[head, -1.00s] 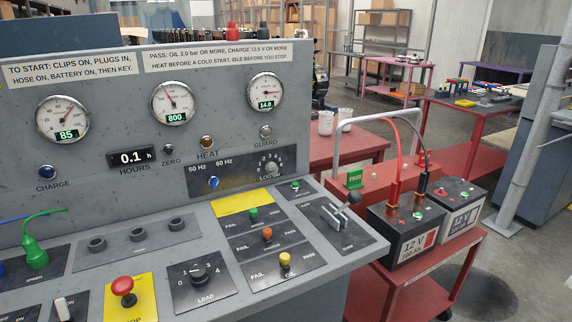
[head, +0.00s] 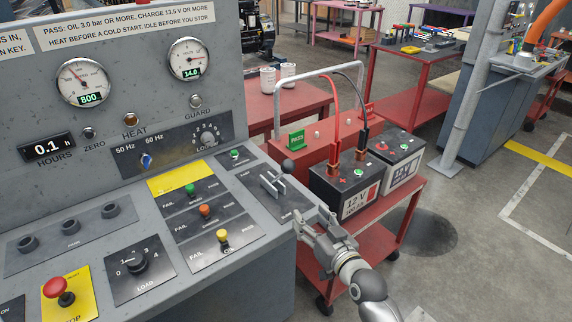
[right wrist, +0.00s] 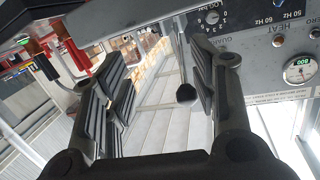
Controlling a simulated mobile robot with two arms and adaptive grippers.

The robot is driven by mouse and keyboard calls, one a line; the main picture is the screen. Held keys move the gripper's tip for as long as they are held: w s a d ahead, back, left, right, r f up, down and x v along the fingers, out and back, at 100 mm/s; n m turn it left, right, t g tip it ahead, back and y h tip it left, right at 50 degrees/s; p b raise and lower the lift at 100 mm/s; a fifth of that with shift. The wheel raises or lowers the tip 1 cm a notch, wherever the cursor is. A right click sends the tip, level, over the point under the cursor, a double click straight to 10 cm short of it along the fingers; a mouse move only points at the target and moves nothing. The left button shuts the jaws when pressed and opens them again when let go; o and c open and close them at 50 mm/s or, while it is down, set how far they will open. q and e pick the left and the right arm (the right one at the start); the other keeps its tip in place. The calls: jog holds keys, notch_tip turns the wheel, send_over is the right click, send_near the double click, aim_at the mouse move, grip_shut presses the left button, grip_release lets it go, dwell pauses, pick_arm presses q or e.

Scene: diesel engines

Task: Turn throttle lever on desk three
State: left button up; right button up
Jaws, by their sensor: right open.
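The throttle lever (head: 288,166) is a metal lever with a black ball knob on a slotted dark plate (head: 285,206) at the right end of the grey desk. The lever stands up, its knob leaning to the upper right. My right gripper (head: 318,226) is open and empty, just right of the desk's edge and below the knob, apart from it. In the right wrist view the knob (right wrist: 186,93) shows in the gap between the open fingers (right wrist: 160,88), closer to the right-hand finger. Its depth relative to the fingertips is unclear. My left gripper is out of view.
A red cart (head: 390,222) with two batteries (head: 345,185) stands right of the desk, behind my gripper. Knobs, a red stop button (head: 55,287) and PASS/FAIL sliders (head: 204,210) lie left of the lever. Open floor (head: 480,240) is at the right.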

jog(key=t+y, duration=0.1)
send_near(280, 175)
notch_tip(280, 175, up, 2)
jog(key=s+d, duration=0.2)
jog(key=shift+n, duration=0.3)
jog(key=p+x, duration=0.1)
jog(key=x, duration=0.9)
jog(key=shift+r, duration=0.15)
grip_shut()
